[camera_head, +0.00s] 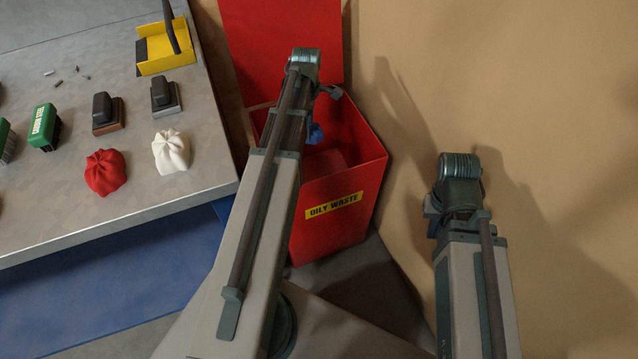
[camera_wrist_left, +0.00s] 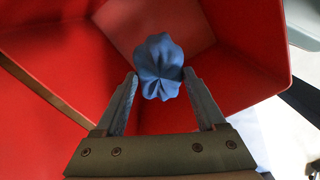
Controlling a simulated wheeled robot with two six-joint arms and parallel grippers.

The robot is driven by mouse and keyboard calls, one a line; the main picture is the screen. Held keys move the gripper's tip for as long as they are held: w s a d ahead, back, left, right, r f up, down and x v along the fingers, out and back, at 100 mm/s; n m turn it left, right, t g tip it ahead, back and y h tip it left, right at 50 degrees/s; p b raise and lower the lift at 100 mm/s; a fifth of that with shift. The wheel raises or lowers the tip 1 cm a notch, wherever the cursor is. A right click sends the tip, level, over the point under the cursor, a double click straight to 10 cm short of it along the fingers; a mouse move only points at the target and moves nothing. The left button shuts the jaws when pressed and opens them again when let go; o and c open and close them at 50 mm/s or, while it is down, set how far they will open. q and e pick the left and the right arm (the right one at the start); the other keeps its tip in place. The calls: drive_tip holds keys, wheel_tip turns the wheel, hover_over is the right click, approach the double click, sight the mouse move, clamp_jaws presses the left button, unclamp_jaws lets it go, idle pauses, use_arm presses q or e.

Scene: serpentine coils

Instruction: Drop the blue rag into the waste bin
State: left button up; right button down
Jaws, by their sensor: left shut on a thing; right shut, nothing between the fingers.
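The blue rag (camera_wrist_left: 158,66) is a crumpled bundle between the fingertips of my left gripper (camera_wrist_left: 160,86), which is shut on it. In the head view the rag (camera_head: 316,133) shows as a small blue patch, mostly hidden behind my left arm. The waste bin (camera_head: 362,187) is red, with its lid up and a yellow "OILY WASTE" label. My left gripper holds the rag over the open bin, with red walls around it in the wrist view. My right gripper (camera_head: 434,212) is shut and empty, to the right of the bin; its fingers are barely visible.
The grey workbench (camera_head: 130,205) at left carries a red rag (camera_head: 105,172), a white rag (camera_head: 171,151), a green block (camera_head: 44,127), dark-handled blocks (camera_head: 107,114) and a yellow dustpan-like tool (camera_head: 165,54). The raised lid (camera_head: 285,35) stands behind my left wrist. A tan wall or floor surface lies at right.

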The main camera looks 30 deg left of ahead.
use_arm(q)
drive_tip(key=shift+f, duration=0.2)
drive_tip(key=o, duration=1.2)
drive_tip(key=shift+c, duration=0.2)
drive_tip(key=shift+r, duration=0.2)
wheel_tip(320, 180, up, 13)
drive_tip(key=p, duration=1.3)
drive_tip(key=shift+r+p, duration=0.2)
drive_tip(key=shift+p, duration=0.2)
